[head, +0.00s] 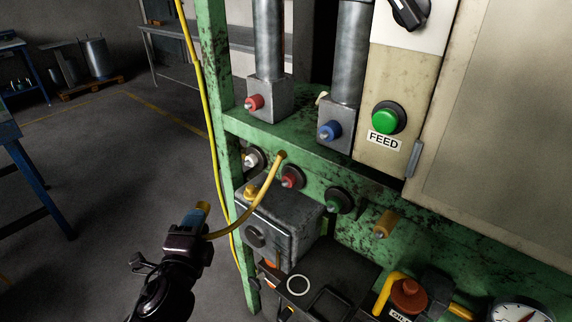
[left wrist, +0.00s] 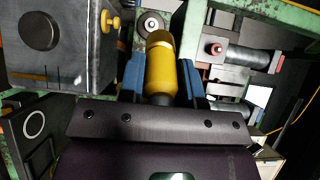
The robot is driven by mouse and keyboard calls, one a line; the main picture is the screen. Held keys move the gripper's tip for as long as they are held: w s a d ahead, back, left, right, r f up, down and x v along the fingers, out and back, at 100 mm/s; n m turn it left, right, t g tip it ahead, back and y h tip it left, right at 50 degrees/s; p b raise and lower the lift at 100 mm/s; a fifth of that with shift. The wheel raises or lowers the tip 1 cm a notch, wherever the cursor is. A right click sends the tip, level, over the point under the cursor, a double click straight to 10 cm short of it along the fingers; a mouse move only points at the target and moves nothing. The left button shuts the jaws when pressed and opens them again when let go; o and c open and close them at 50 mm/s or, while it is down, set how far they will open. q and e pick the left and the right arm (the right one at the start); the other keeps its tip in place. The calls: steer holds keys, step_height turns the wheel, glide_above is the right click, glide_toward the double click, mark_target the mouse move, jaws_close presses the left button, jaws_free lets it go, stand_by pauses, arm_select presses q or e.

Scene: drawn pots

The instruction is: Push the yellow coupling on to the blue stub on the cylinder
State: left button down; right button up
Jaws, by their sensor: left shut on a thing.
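The yellow coupling (head: 203,207) is held between the blue fingers of my left gripper (head: 193,218), low and left of the green frame. In the left wrist view the coupling (left wrist: 161,72) lies between both fingers, pointing away from the camera. A yellow hose (head: 262,198) runs from it up to the green panel. The blue stub (head: 330,130) sticks out of the grey block under the right-hand cylinder (head: 350,55). It is up and right of my left gripper, well apart from the coupling. I cannot make out the blue stub in the left wrist view. My right gripper is out of view.
A red stub (head: 254,103) sits on the left cylinder's block. A grey box (head: 280,225) with a yellow knob stands right of my gripper. A FEED button (head: 388,117) is beside the blue stub.

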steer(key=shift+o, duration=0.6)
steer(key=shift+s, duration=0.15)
arm_select(q)
steer(key=shift+d+r, duration=0.1)
steer(key=shift+r, duration=0.15)
arm_select(e)
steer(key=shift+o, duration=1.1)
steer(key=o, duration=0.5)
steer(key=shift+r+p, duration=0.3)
steer(key=shift+p, duration=0.1)
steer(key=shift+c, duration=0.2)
arm_select(q)
steer(key=s+d+r+m+g+h+p, duration=0.1)
steer(key=d+r+m+g+h+p, duration=0.2)
steer(key=d+r+m+h, duration=0.4)
steer(key=d+r+h, duration=0.3)
steer(key=d+r, duration=0.6)
steer(key=d, duration=0.1)
steer(key=shift+s+d+r+h, duration=0.2)
steer(key=shift+s+r+h, duration=0.05)
steer(key=shift+h, duration=0.05)
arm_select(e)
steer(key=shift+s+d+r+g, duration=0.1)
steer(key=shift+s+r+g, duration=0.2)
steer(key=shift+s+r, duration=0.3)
